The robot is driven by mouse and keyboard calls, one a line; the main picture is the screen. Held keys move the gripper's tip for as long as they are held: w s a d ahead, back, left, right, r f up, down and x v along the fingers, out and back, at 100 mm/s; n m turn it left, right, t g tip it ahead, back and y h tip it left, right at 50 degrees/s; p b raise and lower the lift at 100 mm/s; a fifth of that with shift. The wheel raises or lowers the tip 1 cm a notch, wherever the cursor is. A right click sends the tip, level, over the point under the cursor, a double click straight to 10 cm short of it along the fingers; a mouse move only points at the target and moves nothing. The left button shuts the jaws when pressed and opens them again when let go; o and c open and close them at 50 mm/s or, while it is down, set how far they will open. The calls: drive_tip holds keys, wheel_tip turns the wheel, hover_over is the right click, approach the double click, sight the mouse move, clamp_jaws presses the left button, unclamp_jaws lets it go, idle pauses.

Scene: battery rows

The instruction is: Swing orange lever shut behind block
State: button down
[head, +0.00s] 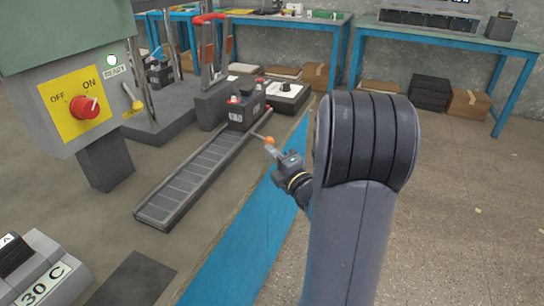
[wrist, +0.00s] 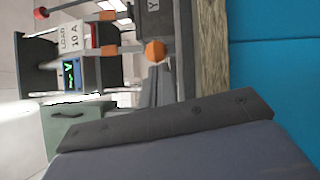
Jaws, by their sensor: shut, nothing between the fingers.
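The lever's orange ball knob (head: 269,141) stands on a thin rod that sticks out to the right from the near end of the block. The block (head: 243,112), dark grey with pale labels, sits at the far end of a long slotted rail (head: 190,178). My gripper (head: 279,153) is shut and empty, right beside the knob on its near right side. I cannot tell whether they touch. The wrist view shows the orange knob (wrist: 155,51) just beyond a dark grey part of my gripper. The fingertips are not clear there.
A blue panel (head: 245,240) runs along the rail's right side. A grey switch box (head: 85,105) with a red knob stands at the left. A post with a red handle (head: 208,20) rises behind the block. Open floor (head: 460,220) lies to the right.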

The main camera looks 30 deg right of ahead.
drive_tip(key=d+b, duration=0.1)
drive_tip(key=b, duration=0.1)
drive_tip(key=d+b, duration=0.1)
drive_tip(key=d, duration=0.1)
drive_tip(key=shift+w+b, duration=0.35)
drive_tip(key=shift+a, duration=0.1)
